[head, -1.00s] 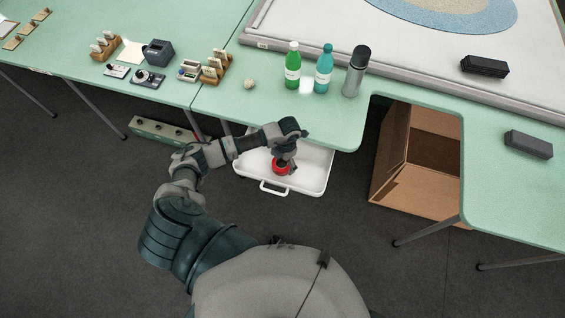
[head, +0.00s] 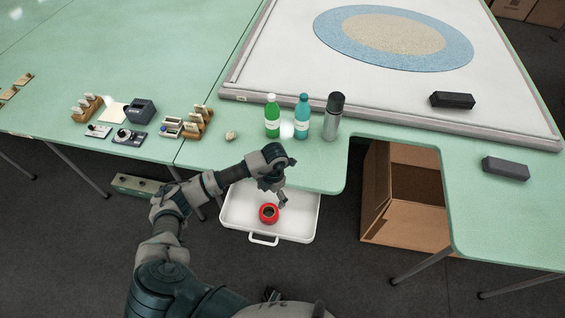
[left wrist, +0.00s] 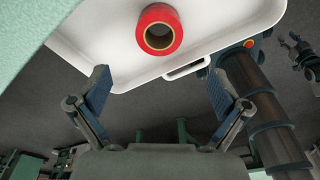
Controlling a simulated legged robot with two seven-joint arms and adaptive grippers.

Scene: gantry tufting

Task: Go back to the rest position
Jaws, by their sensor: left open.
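My left gripper (head: 277,196) is open and empty above the white tray (head: 297,229), which sits below the table's front edge. A red tape roll (head: 268,214) lies in the tray, just below and left of the fingertips and apart from them. In the left wrist view the two fingers (left wrist: 160,92) are spread wide with nothing between them. There the red roll (left wrist: 159,30) shows beyond them in the tray (left wrist: 95,62). My right gripper is not clearly seen in the head view; part of it may show at the right edge of the left wrist view.
The green table (head: 240,180) holds a green bottle (head: 272,117), a teal bottle (head: 302,117), a grey flask (head: 333,117) and a small pale ball (head: 231,135). Black blocks (head: 452,100) lie to the right. An open cardboard box (head: 405,195) stands on the floor below the table's cutout.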

